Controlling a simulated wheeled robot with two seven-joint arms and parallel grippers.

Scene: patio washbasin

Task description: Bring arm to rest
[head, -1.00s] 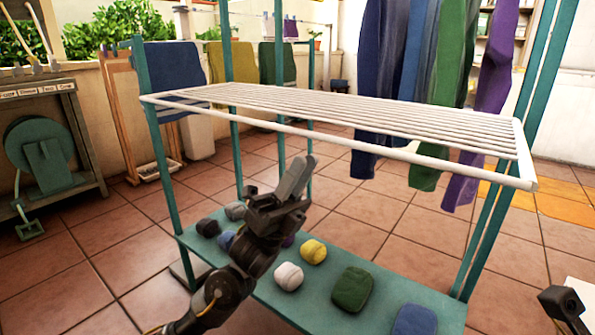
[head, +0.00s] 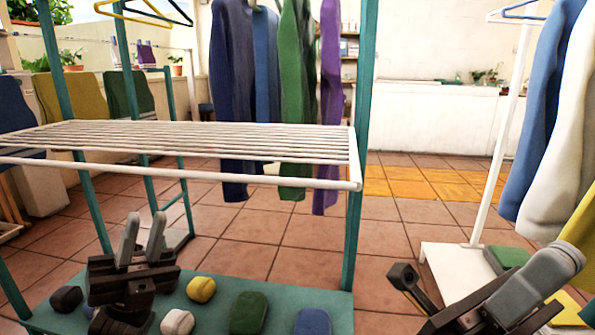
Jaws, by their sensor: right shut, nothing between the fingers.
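My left gripper (head: 146,222) is at the lower left, in front of the teal rack and over its lower shelf (head: 215,288). Its two grey fingers point up with a gap between them, and nothing shows in the gap. My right gripper (head: 555,268) is at the lower right, in front of the white stand. Its fingers are together and it holds nothing.
The white slatted shelf (head: 200,137) is behind and above my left gripper. Rolled cloths, including a yellow one (head: 201,289) and a green one (head: 248,313), lie on the lower shelf. A white stand (head: 455,262) with hanging garments is close behind my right gripper.

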